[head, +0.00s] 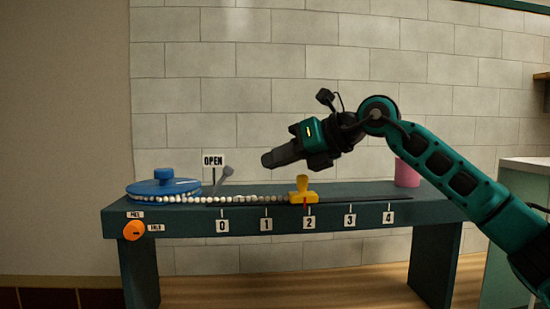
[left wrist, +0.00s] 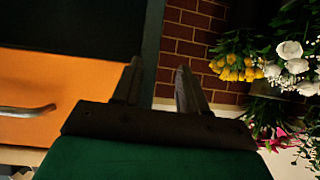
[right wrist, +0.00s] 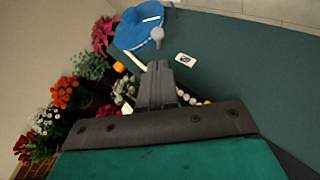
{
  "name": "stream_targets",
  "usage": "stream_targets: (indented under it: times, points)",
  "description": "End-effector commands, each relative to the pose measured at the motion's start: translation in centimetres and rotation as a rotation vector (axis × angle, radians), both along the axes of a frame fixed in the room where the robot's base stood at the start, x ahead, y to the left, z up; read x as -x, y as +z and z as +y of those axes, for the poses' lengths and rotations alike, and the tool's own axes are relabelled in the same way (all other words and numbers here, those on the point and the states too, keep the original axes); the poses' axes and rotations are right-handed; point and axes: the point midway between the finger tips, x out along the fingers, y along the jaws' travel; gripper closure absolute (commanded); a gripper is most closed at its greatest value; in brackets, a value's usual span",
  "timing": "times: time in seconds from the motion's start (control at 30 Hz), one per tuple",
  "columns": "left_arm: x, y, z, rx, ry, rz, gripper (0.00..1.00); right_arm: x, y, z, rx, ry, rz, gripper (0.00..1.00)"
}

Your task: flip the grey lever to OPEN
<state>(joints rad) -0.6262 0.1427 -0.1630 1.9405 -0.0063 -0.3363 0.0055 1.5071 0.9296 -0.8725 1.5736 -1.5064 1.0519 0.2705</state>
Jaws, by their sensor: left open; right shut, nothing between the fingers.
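The grey lever (head: 223,178) stands on the dark teal bench beside the blue round dispenser (head: 163,187). It is tilted, its knob up and to the right, to the right of the OPEN sign (head: 213,160). In the right wrist view the lever's knob (right wrist: 157,33) shows beyond the fingertips, against the blue dispenser. My right gripper (head: 266,160) is shut and empty, above the bench to the right of the lever and apart from it. My left gripper (left wrist: 158,68) is open and empty, away from the bench and outside the head view.
A row of white beads (head: 245,199) runs along the bench front to a yellow slider (head: 303,190) near mark 2. An orange knob (head: 134,231) sits at the front left. A pink cup (head: 407,172) stands at the right end. Flowers (left wrist: 290,60) show in the left wrist view.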

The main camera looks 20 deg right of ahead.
Motion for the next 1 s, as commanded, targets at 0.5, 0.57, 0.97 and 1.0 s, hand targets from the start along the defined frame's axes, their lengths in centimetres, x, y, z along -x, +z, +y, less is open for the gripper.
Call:
stream_targets:
  times: [0.5, 0.57, 0.97, 1.0]
  points:
    - [0.0, 1.1, 0.0, 0.0, 0.0, 0.0, 0.57, -5.0, -2.8, 4.4, -0.001, 0.0, 0.001, 1.0]
    - [0.0, 1.1, 0.0, 0.0, 0.0, 0.0, 0.57, -5.1, -2.8, 4.4, -0.001, 0.0, 0.001, 1.0]
    - [0.0, 1.1, 0.0, 0.0, 0.0, -0.001, 0.57, -5.1, -2.8, 4.6, -0.001, 0.001, 0.0, 1.0]
    - [0.0, 1.1, 0.0, -0.001, -0.001, -0.001, 0.57, -5.1, -2.8, 4.7, -0.001, 0.001, 0.0, 1.0]
